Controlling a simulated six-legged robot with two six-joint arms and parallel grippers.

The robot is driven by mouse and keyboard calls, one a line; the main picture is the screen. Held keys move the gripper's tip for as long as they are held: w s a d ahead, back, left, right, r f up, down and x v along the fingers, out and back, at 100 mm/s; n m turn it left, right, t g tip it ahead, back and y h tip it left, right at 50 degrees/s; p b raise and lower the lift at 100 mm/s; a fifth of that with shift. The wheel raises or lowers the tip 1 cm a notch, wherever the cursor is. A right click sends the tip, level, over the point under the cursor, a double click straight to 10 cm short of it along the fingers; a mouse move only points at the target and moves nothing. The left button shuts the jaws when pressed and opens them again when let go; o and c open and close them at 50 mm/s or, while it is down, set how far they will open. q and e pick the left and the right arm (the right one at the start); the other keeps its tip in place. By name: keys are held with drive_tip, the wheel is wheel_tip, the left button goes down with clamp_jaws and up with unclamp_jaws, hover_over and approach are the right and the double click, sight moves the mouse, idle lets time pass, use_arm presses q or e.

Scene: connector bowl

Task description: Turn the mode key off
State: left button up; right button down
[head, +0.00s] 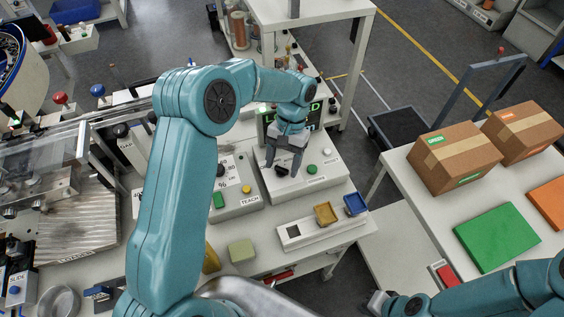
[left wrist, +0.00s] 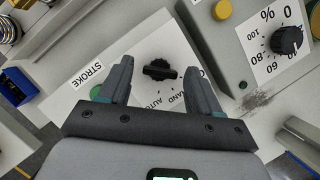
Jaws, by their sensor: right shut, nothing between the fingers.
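The mode key (left wrist: 160,71) is a black winged knob on a white dial plate in the left wrist view. AUTO and part of HAND show beside it; another label at the right is mostly hidden by a finger. Its wing lies roughly level across the picture; I cannot tell which label it points to. In the head view the key (head: 281,171) is a dark spot on the sloped white box (head: 312,187). My left gripper (head: 283,164) is open just above it, one finger to each side, apparently not touching. My right gripper (head: 377,301) is shut and empty at the bottom.
A green button (head: 312,169) and a white button (head: 325,152) sit beside the key. A percent dial (left wrist: 287,40) is on the neighbouring TEACH box (head: 238,203). A green-lettered display (head: 315,108) stands behind. Yellow and blue bins (head: 326,214) are in front.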

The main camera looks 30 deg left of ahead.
use_arm(q)
drive_tip(key=shift+f, duration=0.1)
drive_tip(key=shift+r, duration=0.2)
drive_tip(key=p+v, duration=0.1)
drive_tip(key=v, duration=1.5)
drive_tip(key=shift+w, duration=0.15)
